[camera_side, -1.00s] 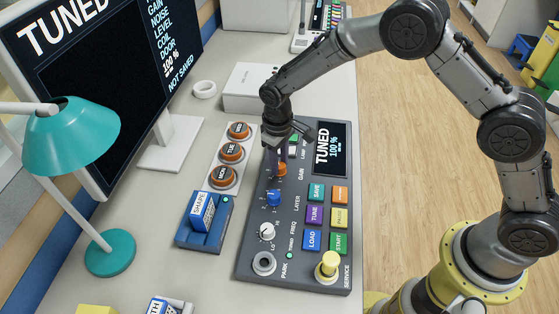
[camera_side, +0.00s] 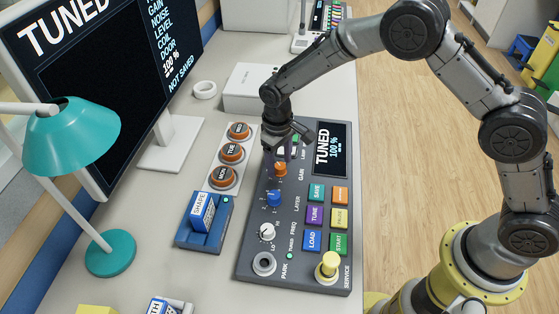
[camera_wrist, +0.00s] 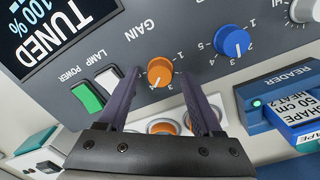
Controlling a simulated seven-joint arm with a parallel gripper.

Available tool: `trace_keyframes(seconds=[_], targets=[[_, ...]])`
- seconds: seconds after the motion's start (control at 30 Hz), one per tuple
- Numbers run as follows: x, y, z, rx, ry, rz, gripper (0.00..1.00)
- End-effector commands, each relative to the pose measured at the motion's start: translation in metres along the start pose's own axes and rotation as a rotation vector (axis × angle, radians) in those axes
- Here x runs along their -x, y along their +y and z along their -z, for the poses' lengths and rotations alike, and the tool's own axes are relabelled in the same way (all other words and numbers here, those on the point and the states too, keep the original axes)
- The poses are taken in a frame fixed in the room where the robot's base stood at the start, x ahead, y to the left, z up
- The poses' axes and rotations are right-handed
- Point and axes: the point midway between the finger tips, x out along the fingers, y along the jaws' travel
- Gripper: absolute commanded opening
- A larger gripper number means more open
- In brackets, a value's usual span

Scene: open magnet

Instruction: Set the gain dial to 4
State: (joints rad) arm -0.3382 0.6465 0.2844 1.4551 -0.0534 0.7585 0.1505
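The gain dial (camera_wrist: 160,72) is an orange knob with a white pointer line, on the grey console under the word GAIN. In the wrist view its pointer is toward the lower left, near the 3 and 4 marks; I cannot tell exactly which. It also shows in the side view (camera_side: 280,170), just below my gripper (camera_side: 281,156). In the wrist view my gripper (camera_wrist: 160,74) is open, with one dark finger on each side of the dial and gaps between. The fingers look raised above the knob and hold nothing.
The blue layer dial (camera_wrist: 231,41) is close beside the gain dial. The green power and white lamp switches (camera_wrist: 88,97) lie on the other side. The console screen (camera_side: 329,150) reads TUNED 100 %. Orange day buttons (camera_side: 232,153) and a blue reader (camera_side: 204,222) stand left of the console.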

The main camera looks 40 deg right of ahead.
Motion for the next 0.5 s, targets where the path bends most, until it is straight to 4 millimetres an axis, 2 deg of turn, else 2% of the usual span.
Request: trace_keyframes(seconds=[0.27,0.37,0.5], targets=[[0.004,0.0,0.0,0.0,0.0,0.0,0.67],[0.016,0.0,0.001,0.0,0.002,0.0,0.67],[0.044,0.0,0.001,0.0,0.005,0.001,0.67]])
